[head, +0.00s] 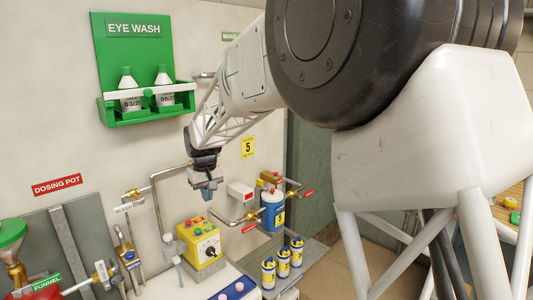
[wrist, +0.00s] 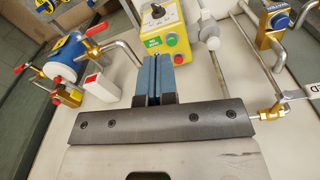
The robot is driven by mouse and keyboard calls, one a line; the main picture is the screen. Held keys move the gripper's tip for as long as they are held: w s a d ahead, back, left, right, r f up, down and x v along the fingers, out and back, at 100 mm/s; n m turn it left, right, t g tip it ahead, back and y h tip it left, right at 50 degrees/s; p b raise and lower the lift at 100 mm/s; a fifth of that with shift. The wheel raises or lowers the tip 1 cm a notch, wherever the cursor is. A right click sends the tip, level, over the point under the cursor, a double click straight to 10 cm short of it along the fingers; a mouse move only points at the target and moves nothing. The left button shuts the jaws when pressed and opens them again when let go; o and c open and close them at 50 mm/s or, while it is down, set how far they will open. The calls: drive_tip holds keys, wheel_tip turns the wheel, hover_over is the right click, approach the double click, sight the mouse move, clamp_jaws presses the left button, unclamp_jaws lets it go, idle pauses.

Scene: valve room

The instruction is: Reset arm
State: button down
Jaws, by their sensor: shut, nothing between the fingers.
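My gripper (head: 207,188) hangs in front of the wall in the head view, above and left of the blue canister. In the wrist view my gripper (wrist: 152,78) shows two blue fingers pressed together, shut with nothing between them. The fingers overlap the view of the yellow control box (wrist: 168,38), but I cannot see contact. In the head view the same yellow control box (head: 200,246) stands below the gripper, with a black knob and colored buttons. My white arm (head: 250,75) reaches in from the upper right.
Pipes with red-handled valves (head: 250,222) and a blue canister (head: 273,210) are right of the gripper. Several small yellow-blue canisters (head: 283,262) stand below. A green eye wash station (head: 135,70) hangs upper left. A green funnel (head: 12,236) is lower left.

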drive_tip(key=s+d+r+m+t, duration=0.15)
drive_tip(key=s+d+r, duration=0.25)
drive_tip(key=s+d, duration=0.6)
drive_tip(key=s+d+r+m+g, duration=0.1)
drive_tip(key=s+d+r+m, duration=0.15)
drive_tip(key=s+d, duration=0.75)
drive_tip(key=s+d+f+m, duration=0.1)
drive_tip(key=s+d+f, duration=0.1)
drive_tip(key=s+d, duration=0.6)
drive_tip(key=s+d+f+m+t, duration=0.1)
drive_tip(key=s+d+f+m, duration=0.1)
drive_tip(key=s+d, duration=0.7)
drive_tip(key=s+f, duration=0.1)
drive_tip(key=s, duration=0.5)
drive_tip(key=shift+f+t, duration=0.1)
drive_tip(key=shift+t, duration=0.15)
